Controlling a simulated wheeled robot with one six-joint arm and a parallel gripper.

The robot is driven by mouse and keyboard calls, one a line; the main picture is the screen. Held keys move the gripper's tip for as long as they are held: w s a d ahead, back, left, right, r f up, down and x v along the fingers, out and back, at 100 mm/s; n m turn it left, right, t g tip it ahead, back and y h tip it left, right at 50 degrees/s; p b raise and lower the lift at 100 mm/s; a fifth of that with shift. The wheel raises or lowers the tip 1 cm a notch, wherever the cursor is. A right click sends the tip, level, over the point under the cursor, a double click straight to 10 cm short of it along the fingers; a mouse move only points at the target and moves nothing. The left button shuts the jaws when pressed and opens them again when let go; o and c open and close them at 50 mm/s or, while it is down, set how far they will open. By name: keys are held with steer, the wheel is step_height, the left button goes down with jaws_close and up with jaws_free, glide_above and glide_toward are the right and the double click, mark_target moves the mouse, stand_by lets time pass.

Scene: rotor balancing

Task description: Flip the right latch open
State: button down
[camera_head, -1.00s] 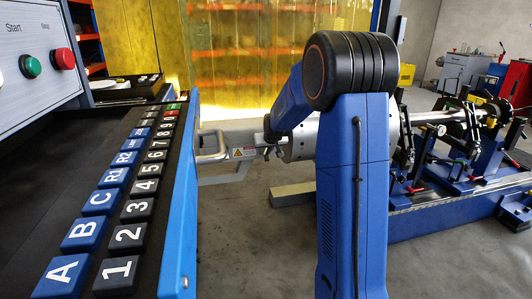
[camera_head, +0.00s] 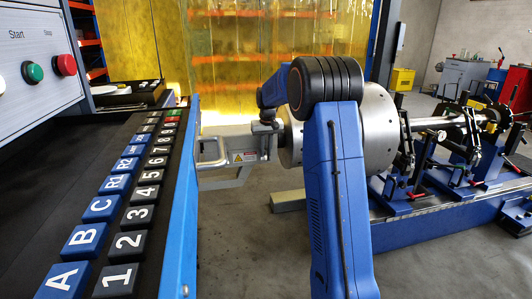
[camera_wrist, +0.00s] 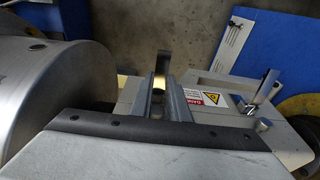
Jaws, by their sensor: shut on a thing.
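In the wrist view my gripper (camera_wrist: 162,100) is in the middle, shut on a narrow upright metal latch (camera_wrist: 163,62) whose top stands out beyond the fingers. A second latch-like lever (camera_wrist: 265,90) with a round metal end stands apart to the right, on the pale housing (camera_wrist: 205,118) with a yellow warning label. In the head view my gripper (camera_head: 264,130) is at the housing (camera_head: 243,157) beside the large steel cylinder. My arm hides part of that cylinder, and the held latch is too small to make out there.
The large steel cylinder (camera_head: 378,130) is close to my arm; it also fills the left of the wrist view (camera_wrist: 55,85). The blue machine bed (camera_head: 440,225) with clamps extends right. A control desk with keys (camera_head: 125,190) stands at left. Open floor (camera_head: 235,250) lies between.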

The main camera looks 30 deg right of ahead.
mark_target(267, 157)
steer(key=shift+w+r, duration=0.15)
steer(key=shift+r, duration=0.05)
stand_by(0.3)
steer(key=c, duration=1.7)
jaws_free()
steer(key=s+r, duration=0.1)
steer(key=r, duration=0.4)
steer(key=s+r, duration=0.1)
steer(key=r, duration=1.1)
steer(key=shift+s+a, duration=0.35)
steer(key=shift+s, duration=0.05)
